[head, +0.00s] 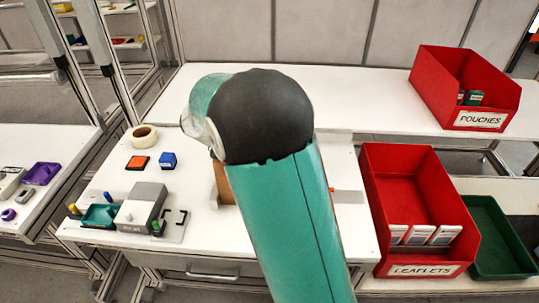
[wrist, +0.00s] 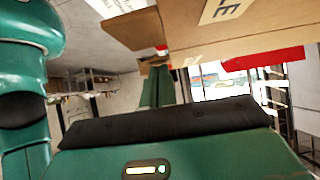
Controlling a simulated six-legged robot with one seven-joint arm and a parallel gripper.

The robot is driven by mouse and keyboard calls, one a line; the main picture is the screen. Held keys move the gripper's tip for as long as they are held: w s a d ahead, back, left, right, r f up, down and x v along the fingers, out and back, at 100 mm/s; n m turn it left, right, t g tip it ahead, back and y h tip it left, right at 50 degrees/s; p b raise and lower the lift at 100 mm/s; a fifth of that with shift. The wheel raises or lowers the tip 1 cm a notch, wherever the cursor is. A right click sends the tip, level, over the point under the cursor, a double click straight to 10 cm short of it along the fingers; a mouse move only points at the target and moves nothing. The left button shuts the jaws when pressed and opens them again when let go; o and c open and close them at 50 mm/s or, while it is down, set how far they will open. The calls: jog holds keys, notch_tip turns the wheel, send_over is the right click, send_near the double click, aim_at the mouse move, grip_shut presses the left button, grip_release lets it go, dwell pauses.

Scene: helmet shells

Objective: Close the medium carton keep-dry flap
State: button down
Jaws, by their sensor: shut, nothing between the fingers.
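The brown carton shows in the head view only as a small strip (head: 221,184) beside my arm; my arm hides the rest of it, so its size and flap state cannot be told there. In the wrist view, brown cardboard (wrist: 190,38) spans the top right, close to the camera. A pale label with dark letters sits on an upper panel of it. Which panel is the keep-dry flap I cannot tell. My gripper (wrist: 158,72) reaches up in the wrist view, its green fingers together and empty, just below and left of the cardboard. In the head view my arm hides it.
A grey box device (head: 141,207), orange and blue blocks (head: 168,160) and a tape roll (head: 144,137) lie on the white bench (head: 92,176), left of my arm. Red bins marked pouches (head: 465,90) and leaflets (head: 418,207) and a green bin (head: 499,238) stand right.

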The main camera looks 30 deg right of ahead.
jog(key=shift+a+f, duration=0.1)
jog(key=shift+f, duration=0.4)
jog(key=shift+a+f, duration=0.1)
jog(key=shift+f, duration=0.1)
jog(key=shift+r, duration=0.15)
